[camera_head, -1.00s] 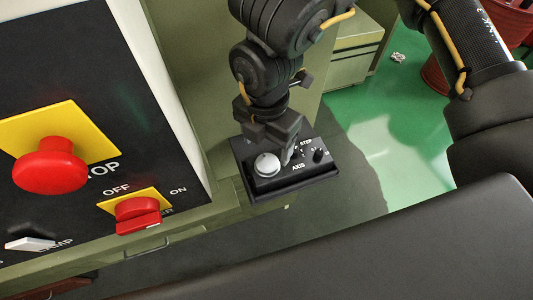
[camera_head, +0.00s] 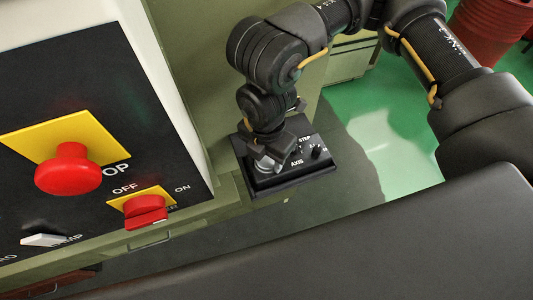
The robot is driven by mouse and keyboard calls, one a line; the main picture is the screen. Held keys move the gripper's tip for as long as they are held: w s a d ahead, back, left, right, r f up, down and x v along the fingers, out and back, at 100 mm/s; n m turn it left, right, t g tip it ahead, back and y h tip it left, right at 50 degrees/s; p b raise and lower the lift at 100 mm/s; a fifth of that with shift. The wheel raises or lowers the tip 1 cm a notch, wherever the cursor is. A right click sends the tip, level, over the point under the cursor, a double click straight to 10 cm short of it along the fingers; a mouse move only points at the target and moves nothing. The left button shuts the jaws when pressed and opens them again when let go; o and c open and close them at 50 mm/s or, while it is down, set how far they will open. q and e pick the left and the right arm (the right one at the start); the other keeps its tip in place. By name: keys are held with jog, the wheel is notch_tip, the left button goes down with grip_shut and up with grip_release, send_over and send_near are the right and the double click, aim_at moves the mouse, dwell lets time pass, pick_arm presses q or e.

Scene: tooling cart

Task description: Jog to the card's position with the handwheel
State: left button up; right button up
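The black handwheel box (camera_head: 312,174) sits at the middle of the camera_head view, with the labels STEP and AXIS and a small black knob (camera_head: 316,152) on its right part. A round silver wheel (camera_head: 262,167) is on its left part, partly hidden by my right gripper (camera_head: 268,163). The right gripper points down at the wheel, over or touching it; its fingers are too small and hidden to tell if they are open or shut. The card does not show. My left gripper does not show.
A red ribbed bin (camera_head: 490,30) stands at the upper right. Green floor (camera_head: 385,145) is open right of the box.

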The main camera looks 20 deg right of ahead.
jog(key=c, duration=0.3)
